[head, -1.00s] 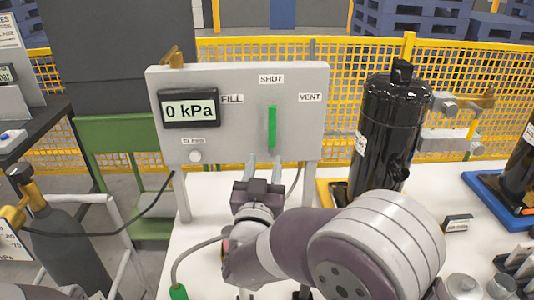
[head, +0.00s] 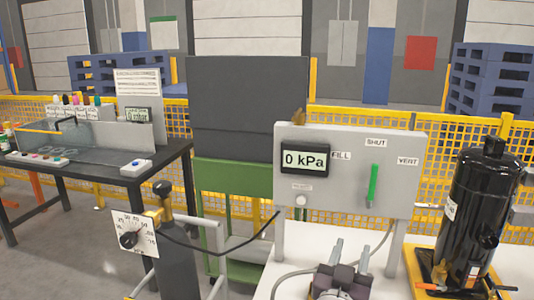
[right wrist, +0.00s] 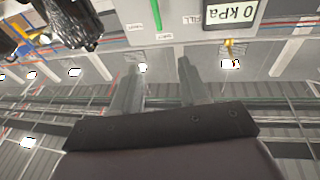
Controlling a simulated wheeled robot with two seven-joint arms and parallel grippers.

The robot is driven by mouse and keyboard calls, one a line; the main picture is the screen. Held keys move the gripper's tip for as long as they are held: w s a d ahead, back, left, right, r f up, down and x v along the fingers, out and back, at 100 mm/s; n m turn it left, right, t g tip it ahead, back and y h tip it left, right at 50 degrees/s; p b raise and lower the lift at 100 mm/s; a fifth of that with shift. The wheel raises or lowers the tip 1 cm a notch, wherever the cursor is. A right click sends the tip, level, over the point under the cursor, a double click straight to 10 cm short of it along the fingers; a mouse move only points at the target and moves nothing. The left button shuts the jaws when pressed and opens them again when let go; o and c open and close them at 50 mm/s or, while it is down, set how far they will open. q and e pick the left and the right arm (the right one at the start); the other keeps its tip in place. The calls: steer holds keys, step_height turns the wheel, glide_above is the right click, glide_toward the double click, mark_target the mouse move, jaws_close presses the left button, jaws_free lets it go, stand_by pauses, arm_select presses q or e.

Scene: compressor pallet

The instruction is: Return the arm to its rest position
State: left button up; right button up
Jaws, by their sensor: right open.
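My right gripper (head: 351,247) shows at the bottom of the head view, its two grey fingers spread apart and pointing up toward the panel. In the right wrist view the gripper (right wrist: 162,64) is also open, with nothing between the fingers. The grey control panel (head: 412,190) stands just beyond it, with a 0 kPa display (head: 304,160) and a green lever (head: 373,185) standing upright below the SHUT label. The rest of my right arm is mostly cut off below the frame. My left gripper is not in view.
A gas cylinder (head: 176,255) with a gauge (head: 135,238) stands left. A dark bench (head: 85,183) and yellow mesh fence (head: 455,145) lie behind. A dark hose crosses near the panel.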

steer(key=s+a+f+n+g+y, duration=0.25)
steer(key=a+f+g+y, duration=0.2)
steer(key=f, duration=0.35)
steer(key=s+a+f+n+g+y, duration=0.1)
steer(key=a+f+n+g+y, duration=0.25)
steer(key=f+y, duration=0.35)
steer(key=s+d+f+g+h, duration=0.1)
steer(key=s+d+f+g, duration=0.1)
steer(key=s+f+g, duration=0.4)
steer(key=s+d+g+h, duration=0.2)
steer(key=s+d+g, duration=0.1)
steer(key=s+d, duration=0.55)
arm_select(q)
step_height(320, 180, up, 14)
steer(key=p, duration=1.4)
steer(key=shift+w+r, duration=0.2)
arm_select(e)
step_height(320, 180, up, 14)
steer(key=shift+a+m, duration=0.25)
steer(key=shift+m, duration=0.05)
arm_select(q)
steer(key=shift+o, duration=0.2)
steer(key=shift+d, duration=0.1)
